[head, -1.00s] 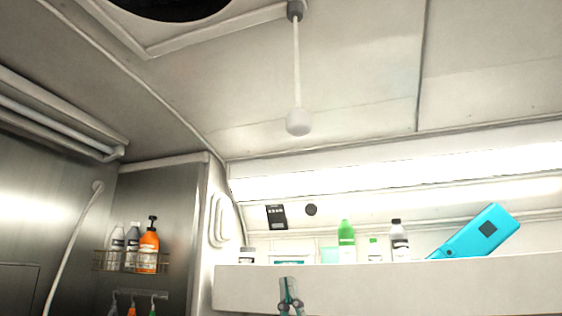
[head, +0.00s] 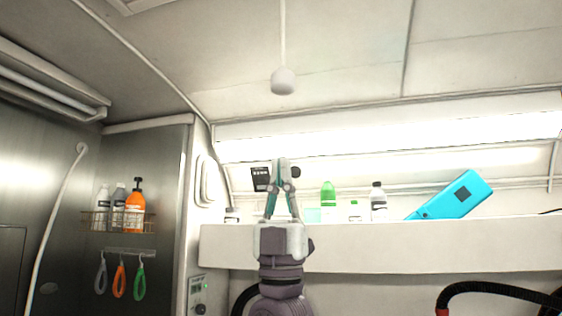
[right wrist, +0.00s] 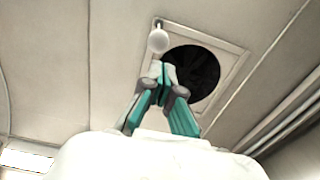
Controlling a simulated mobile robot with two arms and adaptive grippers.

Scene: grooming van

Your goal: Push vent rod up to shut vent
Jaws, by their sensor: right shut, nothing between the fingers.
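The vent rod (head: 283,40) is a thin white rod hanging from the ceiling, with a round white knob (head: 284,81) at its lower end. My right gripper (head: 281,160) points up below the knob in the head view, shut and empty, with a clear gap between them. In the right wrist view the knob (right wrist: 158,40) shows just above and left of the shut fingertips (right wrist: 161,66). The round dark vent opening (right wrist: 192,72) in its square white frame is on the ceiling behind them. My left gripper is not in view.
A white shelf (head: 380,247) with bottles (head: 328,196) and a tilted turquoise box (head: 450,195) stands behind my right arm. A wire rack (head: 118,221) with bottles hangs on the left wall, above several coloured loops (head: 119,280). The air around the knob is clear.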

